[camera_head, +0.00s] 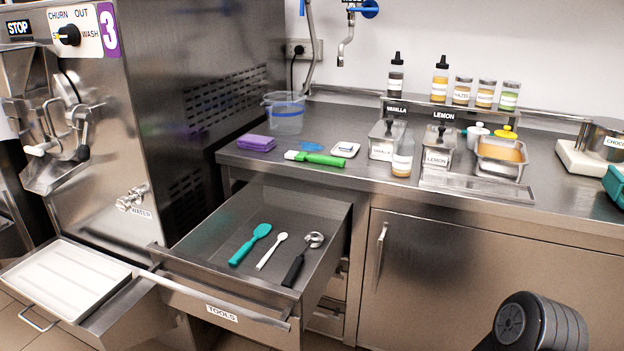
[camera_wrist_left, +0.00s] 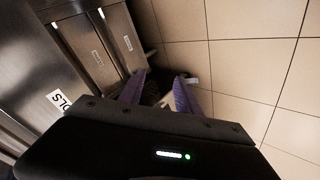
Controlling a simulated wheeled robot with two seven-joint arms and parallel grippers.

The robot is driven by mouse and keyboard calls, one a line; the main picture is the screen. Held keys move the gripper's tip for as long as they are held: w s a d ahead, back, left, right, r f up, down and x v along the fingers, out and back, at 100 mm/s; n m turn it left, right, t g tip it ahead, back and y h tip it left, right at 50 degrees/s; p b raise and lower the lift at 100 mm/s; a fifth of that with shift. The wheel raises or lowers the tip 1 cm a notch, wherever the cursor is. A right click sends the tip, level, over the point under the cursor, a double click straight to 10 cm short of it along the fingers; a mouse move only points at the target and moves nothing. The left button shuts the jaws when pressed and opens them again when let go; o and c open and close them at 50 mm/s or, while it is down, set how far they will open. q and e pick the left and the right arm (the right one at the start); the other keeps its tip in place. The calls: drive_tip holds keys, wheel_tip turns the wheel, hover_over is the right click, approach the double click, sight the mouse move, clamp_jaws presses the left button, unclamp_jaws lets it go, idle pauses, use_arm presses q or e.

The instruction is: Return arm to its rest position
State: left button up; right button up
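My left gripper (camera_wrist_left: 161,76) shows in the left wrist view with its two purple fingers apart and nothing visible between them. It is low, beside the drawer fronts and over the tiled floor (camera_wrist_left: 235,70). It does not show in the head view. My right gripper is in neither view; a dark rounded arm link of mine (camera_head: 530,322) shows at the bottom right of the head view.
The TOOLS drawer (camera_head: 222,314) stands open with a teal spatula (camera_head: 250,244), a white spoon (camera_head: 271,251) and a black-handled scoop (camera_head: 301,260) inside. Its label (camera_wrist_left: 60,99) shows near my left gripper. A freezer (camera_head: 190,70) with a white tray (camera_head: 65,279) stands left.

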use_arm(q)
drive_tip(key=s+d+f+m+g+h, duration=0.1)
drive_tip(key=s+d+f+m+g, duration=0.3)
drive_tip(key=s+d, duration=0.55)
drive_tip(key=s+d+f+m+g+h, duration=0.1)
drive_tip(key=s+d+f+m+g, duration=0.2)
drive_tip(key=s+d+f+g, duration=0.45)
drive_tip(key=d+r+t+p, duration=0.3)
drive_tip(key=r+p, duration=1)
drive_tip(key=r, duration=0.2)
drive_tip(key=shift+s+n+p, duration=0.15)
drive_tip(key=shift+n+p, duration=0.15)
